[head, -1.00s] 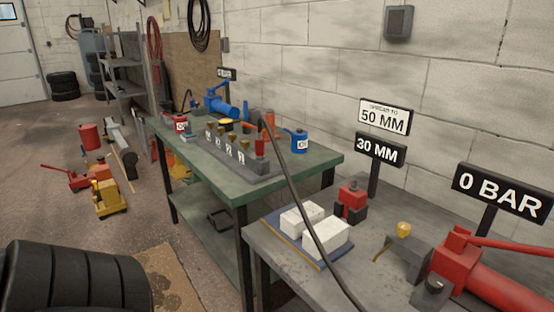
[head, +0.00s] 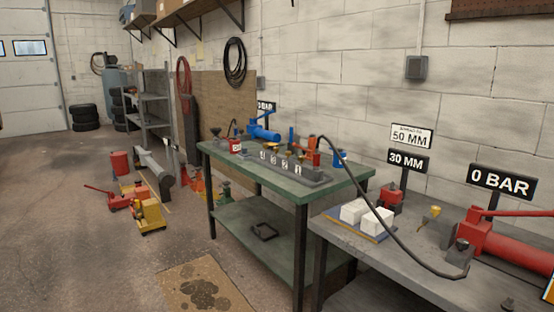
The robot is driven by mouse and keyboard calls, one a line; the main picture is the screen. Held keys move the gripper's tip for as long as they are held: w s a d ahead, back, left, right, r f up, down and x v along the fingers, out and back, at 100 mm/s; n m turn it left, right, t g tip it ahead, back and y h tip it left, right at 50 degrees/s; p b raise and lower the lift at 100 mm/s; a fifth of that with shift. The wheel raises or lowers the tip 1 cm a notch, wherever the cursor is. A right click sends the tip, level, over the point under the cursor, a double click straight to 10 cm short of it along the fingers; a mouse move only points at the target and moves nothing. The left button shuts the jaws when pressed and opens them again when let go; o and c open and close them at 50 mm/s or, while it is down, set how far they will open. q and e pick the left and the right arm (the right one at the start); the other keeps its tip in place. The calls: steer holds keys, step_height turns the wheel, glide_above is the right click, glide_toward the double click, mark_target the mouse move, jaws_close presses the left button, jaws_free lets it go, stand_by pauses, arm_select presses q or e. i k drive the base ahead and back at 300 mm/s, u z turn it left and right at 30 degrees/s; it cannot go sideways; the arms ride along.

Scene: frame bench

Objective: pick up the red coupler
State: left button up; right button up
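A small red piece (head: 316,159), which may be the red coupler, stands at the right end of a dark manifold block (head: 290,176) on the green bench. It is too small to be sure. Several brass-topped fittings stand along the block behind number labels. A black hose (head: 382,213) arches from near the red piece down to the grey bench; I cannot tell whether the two are joined. Neither of my grippers shows in the head view.
The green bench (head: 345,185) also holds a blue pump (head: 263,128) and a red can (head: 235,146). The grey bench (head: 385,262) carries white blocks (head: 377,222) and a red pump (head: 500,240). Jacks (head: 150,214) stand on the floor at left. The floor before the green bench is mostly clear.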

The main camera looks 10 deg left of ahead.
mark_target(316, 156)
steer(key=u, duration=0.9)
steer(key=i, duration=1.2)
steer(key=u, duration=0.55)
steer(key=i, duration=1.35)
steer(key=z, duration=0.7)
